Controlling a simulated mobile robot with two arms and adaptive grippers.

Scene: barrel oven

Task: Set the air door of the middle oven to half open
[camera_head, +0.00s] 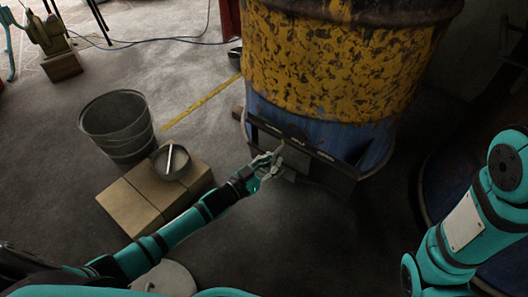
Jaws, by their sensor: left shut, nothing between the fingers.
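A barrel oven (330,65) with chipped yellow paint above and blue below stands at top centre. Low on its front is a dark slotted rail (300,142) with small pale markings too small to read. A grey plate, which looks like the air door (295,158), sits at the rail's left part, partly hidden behind my left gripper. My left gripper (271,160) is shut and empty, right at the plate's left side. I cannot tell whether it touches the plate, or how far the door is open. My right arm shows at the right edge, but its gripper is out of view.
A metal bucket (117,127) stands at left, beside pale blocks (138,205) bearing a small round pan (171,163). A yellow strip (200,103) lies on the floor. Another dark blue barrel (440,185) stands at right. The floor before the oven is clear.

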